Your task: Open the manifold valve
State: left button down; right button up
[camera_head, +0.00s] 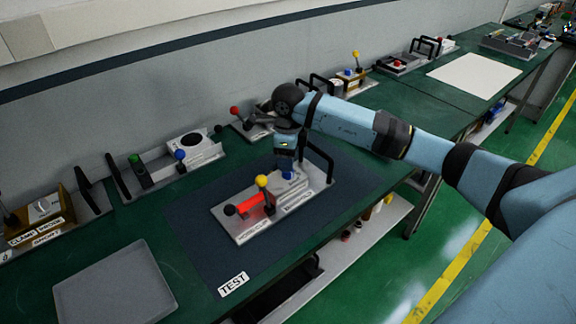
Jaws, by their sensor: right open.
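A metal fixture plate (245,233) with two labelled sections lies on the dark mat. Its right section has a label that seems to read manifold (298,202), with a blue valve part (288,175) behind it. My right gripper (286,168) points down right over this blue part. It is open; its fingertips are small and partly hidden, and I cannot tell whether they touch the part. A yellow knob (262,181) stands upright beside it, and a red body (256,204) with a dark round end lies to the left. My left gripper is not in view.
A black handle (320,160) rises at the fixture's right end. The dark blue mat (215,265) has a TEST label at its front. A grey tray (115,290) lies front left. Other fixtures with coloured knobs line the wall. The mat's front left is clear.

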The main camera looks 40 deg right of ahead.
jog(key=shift+f, duration=2.15)
jog(key=shift+c, duration=0.4)
jog(key=c, duration=0.9)
jog(key=shift+o, duration=0.2)
